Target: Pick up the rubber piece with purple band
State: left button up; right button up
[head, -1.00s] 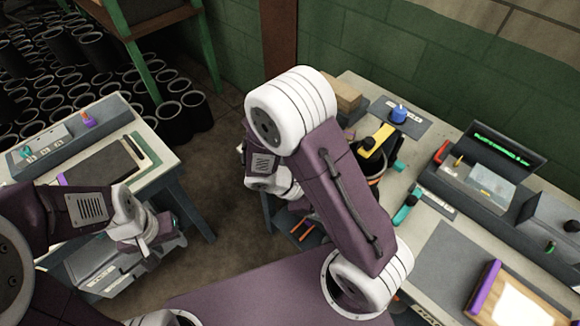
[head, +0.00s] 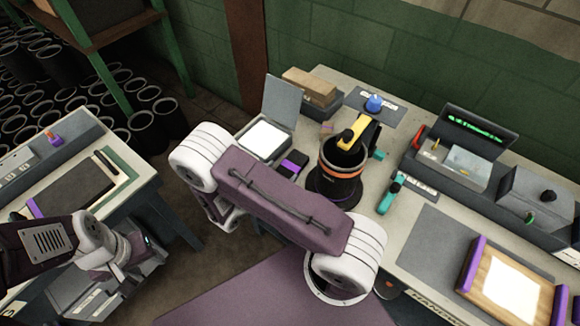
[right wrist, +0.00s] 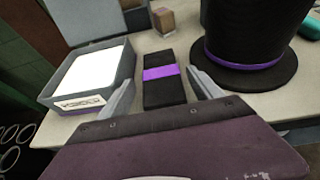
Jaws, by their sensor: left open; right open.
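A flat black rubber piece with a purple band (right wrist: 160,75) lies on the right-hand bench; it also shows in the head view (head: 291,165), partly hidden by my right arm. In the right wrist view my right gripper (right wrist: 161,80) is open, with one finger on each side of the piece and apparent gaps. Whether the fingers are at its height I cannot tell. In the head view my right arm hides that gripper. My left gripper (head: 138,252) is open, low by the left bench; its fingertips are hard to make out.
A black stepped cylinder (head: 338,175) with orange and purple bands stands close right of the piece. A grey open-lidded box (right wrist: 70,88) with a white inside stands close left. A cardboard-brown block (right wrist: 163,20) lies behind. A teal-handled tool (head: 391,193) lies further right.

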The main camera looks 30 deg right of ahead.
aim_at(289, 167)
jog(key=x, duration=0.5)
jog(key=shift+f+p, duration=0.3)
jog(key=shift+f, duration=0.1)
jog(key=shift+s+a+r, duration=0.1)
jog(key=shift+a, duration=0.05)
jog(key=c, duration=1.4)
jog(key=shift+o, duration=0.2)
notch_tip(289, 167, up, 10)
